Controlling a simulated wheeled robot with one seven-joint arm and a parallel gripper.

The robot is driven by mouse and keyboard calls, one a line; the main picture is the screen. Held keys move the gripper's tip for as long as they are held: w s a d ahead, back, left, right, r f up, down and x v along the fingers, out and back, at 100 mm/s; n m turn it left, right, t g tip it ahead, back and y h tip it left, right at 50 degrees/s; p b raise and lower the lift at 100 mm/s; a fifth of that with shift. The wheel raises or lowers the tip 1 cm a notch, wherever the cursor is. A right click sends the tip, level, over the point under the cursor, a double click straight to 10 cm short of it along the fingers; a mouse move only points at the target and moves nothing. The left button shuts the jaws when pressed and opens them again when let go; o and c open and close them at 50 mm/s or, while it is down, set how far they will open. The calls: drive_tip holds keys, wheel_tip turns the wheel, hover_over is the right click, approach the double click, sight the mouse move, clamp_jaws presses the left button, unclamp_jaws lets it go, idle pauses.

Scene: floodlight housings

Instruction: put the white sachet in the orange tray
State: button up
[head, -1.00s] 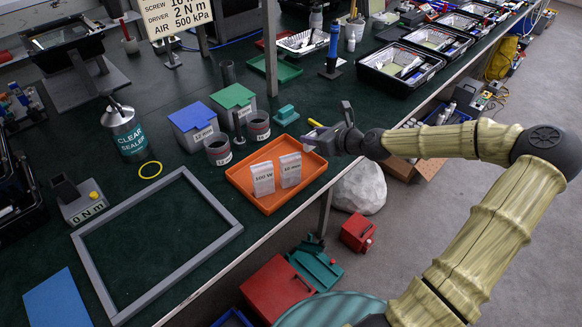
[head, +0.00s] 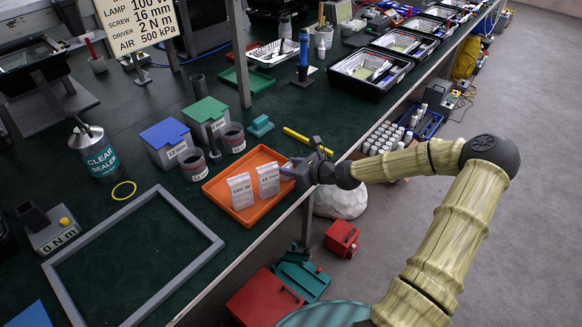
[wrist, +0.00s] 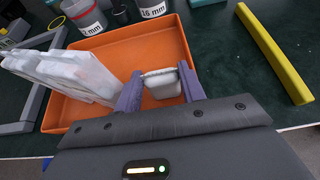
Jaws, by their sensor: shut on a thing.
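The white sachet (wrist: 162,86) is small and pale, and sits between the two purple fingers of my gripper (wrist: 159,82) in the wrist view. My gripper is shut on it. The orange tray (wrist: 115,50) lies beneath and around it in that view; I cannot tell whether the sachet touches the tray floor. In the head view my gripper (head: 292,168) is at the right side of the orange tray (head: 244,219), and the sachet is hidden there. Two upright pale packets, one marked 100 W (head: 240,191) and one marked mm (head: 268,180), stand in the tray.
A yellow bar (head: 308,142) lies on the bench behind the tray. Grey pots (head: 193,164), a blue-lidded box (head: 166,140) and a green-lidded box (head: 206,115) stand to the back left. A grey frame (head: 130,208) lies at left. The bench edge runs close to the tray's right.

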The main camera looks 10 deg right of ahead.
drive_tip(key=shift+a, duration=0.25)
drive_tip(key=shift+s+d, duration=0.1)
drive_tip(key=o, duration=0.7)
drive_tip(key=shift+f, duration=0.1)
drive_tip(key=shift+d, duration=0.2)
drive_tip(key=shift+a, duration=0.1)
drive_tip(key=p+v, duration=0.1)
drive_tip(key=v, duration=1.1)
drive_tip(key=shift+a, duration=0.1)
